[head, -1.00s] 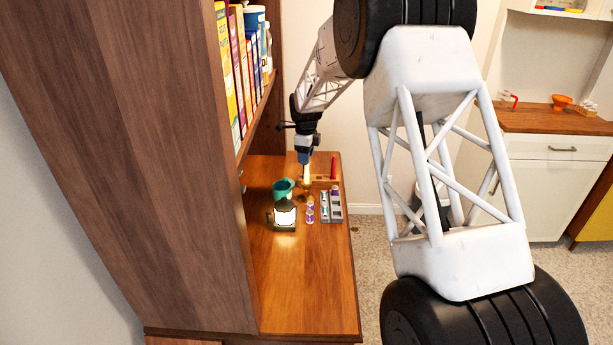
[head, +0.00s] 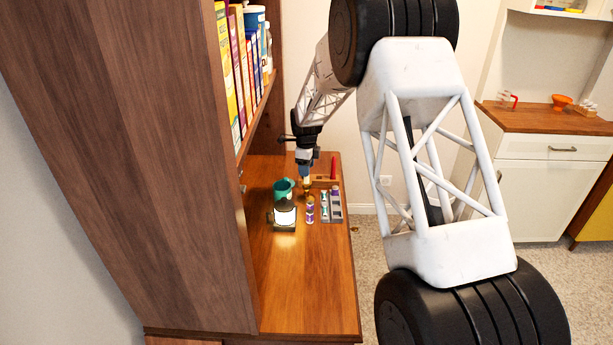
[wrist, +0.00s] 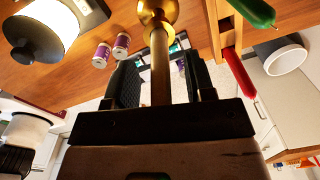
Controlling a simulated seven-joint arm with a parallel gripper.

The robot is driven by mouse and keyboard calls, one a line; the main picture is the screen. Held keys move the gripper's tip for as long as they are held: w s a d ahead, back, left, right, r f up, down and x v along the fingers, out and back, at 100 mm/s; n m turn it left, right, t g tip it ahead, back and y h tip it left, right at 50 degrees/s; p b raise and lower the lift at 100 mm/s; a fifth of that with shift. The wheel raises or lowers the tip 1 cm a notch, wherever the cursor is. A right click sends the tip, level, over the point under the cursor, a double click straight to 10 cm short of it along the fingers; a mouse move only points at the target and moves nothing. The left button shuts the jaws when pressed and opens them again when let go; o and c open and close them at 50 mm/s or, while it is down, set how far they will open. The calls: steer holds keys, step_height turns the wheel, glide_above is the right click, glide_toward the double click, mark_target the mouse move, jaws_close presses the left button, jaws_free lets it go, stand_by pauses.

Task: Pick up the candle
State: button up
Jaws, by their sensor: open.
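A slim tan candle (wrist: 160,68) stands in a round brass holder (wrist: 158,14) on the wooden desk. The holder also shows in the head view (head: 306,190). My gripper (head: 305,172) points down over the holder at the far part of the desk. In the wrist view my gripper (wrist: 162,78) is open, with one dark finger on each side of the candle. The candle runs between the fingers toward the palm; gaps show on both sides. In the head view the candle is mostly hidden by my gripper.
A lit lantern (head: 284,215), green mug (head: 282,187), small purple-and-white cylinders (head: 310,210) and a grey tray (head: 331,207) stand close by. A red candle (wrist: 238,72) and a green candle (wrist: 254,12) are beside my gripper. The shelf unit (head: 130,150) rises at left. The near desk is clear.

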steer(key=shift+c, duration=0.4)
jaws_close()
steer(key=shift+r, duration=0.15)
step_height(320, 180, up, 4)
steer(key=shift+f, duration=0.2)
steer(key=s+d, duration=0.1)
steer(key=s, duration=0.6)
steer(key=s+d+r, duration=0.1)
steer(key=s+d, duration=0.1)
steer(key=s, duration=0.6)
steer(key=shift+s+d, duration=0.25)
steer(key=shift+s, duration=0.05)
steer(key=shift+r, duration=0.1)
